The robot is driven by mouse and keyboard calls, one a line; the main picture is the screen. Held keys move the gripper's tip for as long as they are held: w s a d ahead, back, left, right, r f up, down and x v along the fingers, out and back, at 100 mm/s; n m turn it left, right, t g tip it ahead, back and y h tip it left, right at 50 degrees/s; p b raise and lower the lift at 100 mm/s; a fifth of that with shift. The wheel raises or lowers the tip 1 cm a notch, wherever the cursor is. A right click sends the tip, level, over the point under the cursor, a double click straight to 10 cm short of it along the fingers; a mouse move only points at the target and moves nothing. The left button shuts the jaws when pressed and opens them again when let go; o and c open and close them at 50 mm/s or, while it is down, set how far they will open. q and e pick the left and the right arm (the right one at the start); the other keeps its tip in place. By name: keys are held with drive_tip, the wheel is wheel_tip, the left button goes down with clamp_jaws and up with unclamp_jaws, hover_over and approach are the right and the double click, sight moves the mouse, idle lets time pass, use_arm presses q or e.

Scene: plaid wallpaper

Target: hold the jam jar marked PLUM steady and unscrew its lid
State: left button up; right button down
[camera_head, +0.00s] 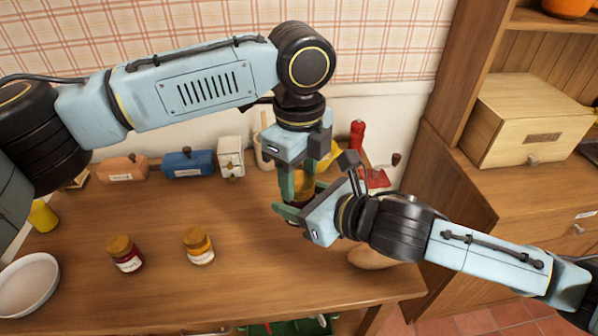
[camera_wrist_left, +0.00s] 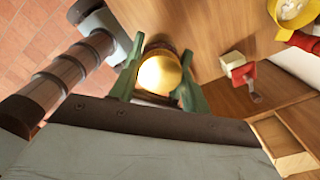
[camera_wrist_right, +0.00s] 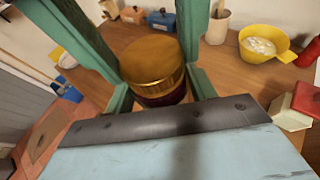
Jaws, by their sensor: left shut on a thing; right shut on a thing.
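The jar stands under my left gripper (camera_head: 296,182), with its gold lid (camera_wrist_left: 160,73) between that gripper's green fingers, which are shut on it from above. In the right wrist view the lid (camera_wrist_right: 153,62) sits on the dark purple jar (camera_wrist_right: 166,97). My right gripper (camera_wrist_right: 160,92) is shut around the jar's body from the side. In the head view the jar (camera_head: 303,188) is mostly covered by both grippers. Its label is hidden, so I cannot read PLUM. Lid and jar look in contact; I cannot tell how tight the lid is.
Two other jars, a red one (camera_head: 126,258) and an orange one (camera_head: 199,248), stand on the wooden table (camera_head: 230,295) at the left. A white bowl (camera_head: 28,285) is at the far left. Boxes, including a blue one (camera_head: 188,163), line the back. A yellow bowl (camera_wrist_right: 262,43) stands behind.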

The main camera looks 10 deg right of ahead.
use_arm(q)
drive_tip(key=n, duration=0.4)
drive_tip(key=shift+n, duration=0.4)
drive_tip(key=n, duration=0.5)
drive_tip(key=o, duration=1.1)
drive_tip(key=shift+r, duration=0.1)
